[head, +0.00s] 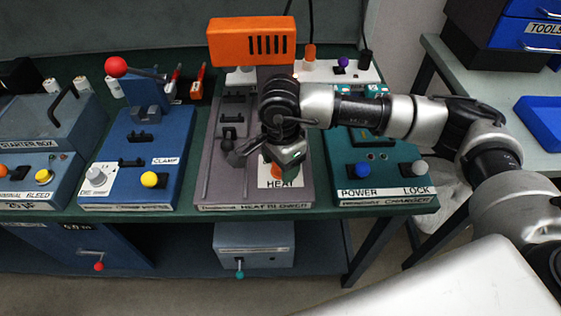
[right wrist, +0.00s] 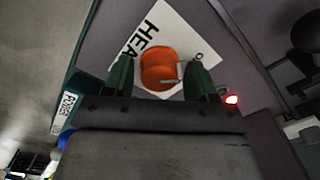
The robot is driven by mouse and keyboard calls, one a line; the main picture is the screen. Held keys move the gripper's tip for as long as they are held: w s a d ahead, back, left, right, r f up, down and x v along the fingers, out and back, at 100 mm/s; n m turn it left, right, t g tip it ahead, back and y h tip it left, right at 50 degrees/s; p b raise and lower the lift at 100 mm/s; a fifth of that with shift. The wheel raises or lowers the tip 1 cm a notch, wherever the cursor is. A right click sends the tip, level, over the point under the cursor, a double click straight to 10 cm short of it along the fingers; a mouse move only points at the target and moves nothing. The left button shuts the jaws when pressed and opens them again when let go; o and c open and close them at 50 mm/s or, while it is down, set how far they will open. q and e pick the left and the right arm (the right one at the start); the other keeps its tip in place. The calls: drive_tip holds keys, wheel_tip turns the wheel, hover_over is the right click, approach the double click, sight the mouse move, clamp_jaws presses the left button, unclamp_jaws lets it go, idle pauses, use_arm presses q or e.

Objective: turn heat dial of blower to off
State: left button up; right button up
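The heat blower (head: 210,180) is a grey-mauve unit with an orange blower body (head: 252,42) at its back. Its orange heat dial (head: 277,171) sits on a white HEAT plate (head: 283,183), partly hidden by my right gripper (head: 284,160). In the right wrist view, the dial (right wrist: 158,68) shows between the two green fingers of the right gripper (right wrist: 161,76), with narrow gaps on both sides. The fingers are apart; I cannot tell their exact height against the dial. A small pale pointer shows at the dial. My left gripper is not in view.
A blue clamp unit (head: 117,150) stands to the left and a teal charger (head: 370,196) to the right, on the green bench. A red light (right wrist: 232,99) shows near the right finger in the wrist view. A side table (head: 470,75) stands at right.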

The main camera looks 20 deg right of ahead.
drive_tip(key=shift+o, duration=0.2)
wheel_tip(320, 180, up, 11)
drive_tip(key=shift+f, duration=0.15)
idle(0.4)
drive_tip(key=shift+s+f, duration=0.1)
idle(0.3)
